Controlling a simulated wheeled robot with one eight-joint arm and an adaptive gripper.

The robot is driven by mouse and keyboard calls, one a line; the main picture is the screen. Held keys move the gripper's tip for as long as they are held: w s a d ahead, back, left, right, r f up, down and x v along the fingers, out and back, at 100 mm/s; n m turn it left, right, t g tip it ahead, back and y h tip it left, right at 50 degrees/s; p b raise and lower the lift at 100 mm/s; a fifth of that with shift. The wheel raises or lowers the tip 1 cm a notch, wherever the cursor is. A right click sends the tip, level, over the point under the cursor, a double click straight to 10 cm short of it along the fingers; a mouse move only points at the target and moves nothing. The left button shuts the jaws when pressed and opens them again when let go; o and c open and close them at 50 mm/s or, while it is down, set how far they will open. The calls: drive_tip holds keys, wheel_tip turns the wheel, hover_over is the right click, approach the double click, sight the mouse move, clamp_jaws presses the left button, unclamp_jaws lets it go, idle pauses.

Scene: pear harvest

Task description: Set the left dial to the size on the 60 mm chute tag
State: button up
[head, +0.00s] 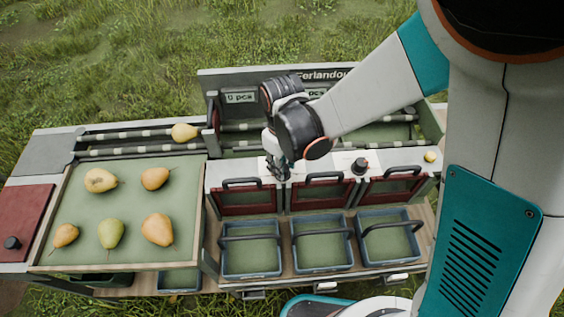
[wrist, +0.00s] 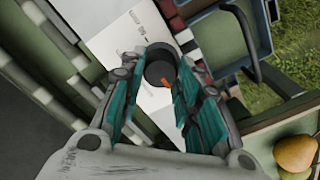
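My gripper (head: 278,172) points down over the white panel above the left chute door. In the wrist view, the left dial (wrist: 160,73) is a round black knob with an orange mark on a white plate (wrist: 122,45). The two teal fingers of my gripper (wrist: 165,60) stand apart, one on each side of the dial; whether they touch it is unclear. In the head view my gripper hides this dial. The right dial (head: 360,165) is a black knob farther right. Small print on the plate is too blurred to read, and no 60 mm tag is legible.
Three red-framed chute doors with handles stand above three blue crates (head: 251,262). A tray (head: 85,205) at left holds several pears. One pear (head: 184,132) lies on the rollers, and a small yellow fruit (head: 430,156) is at right. A counter (head: 241,97) reads 0 pcs.

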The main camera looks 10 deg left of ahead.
drive_tip(key=shift+m, duration=0.3)
drive_tip(key=m+b, duration=0.1)
drive_tip(key=m, duration=0.4)
drive_tip(key=shift+b, duration=0.4)
drive_tip(key=m+b, duration=0.1)
drive_tip(key=m, duration=0.5)
drive_tip(key=shift+d, duration=0.1)
drive_tip(key=shift+m, duration=0.3)
drive_tip(key=o, duration=1.1)
drive_tip(key=shift+c, duration=0.2)
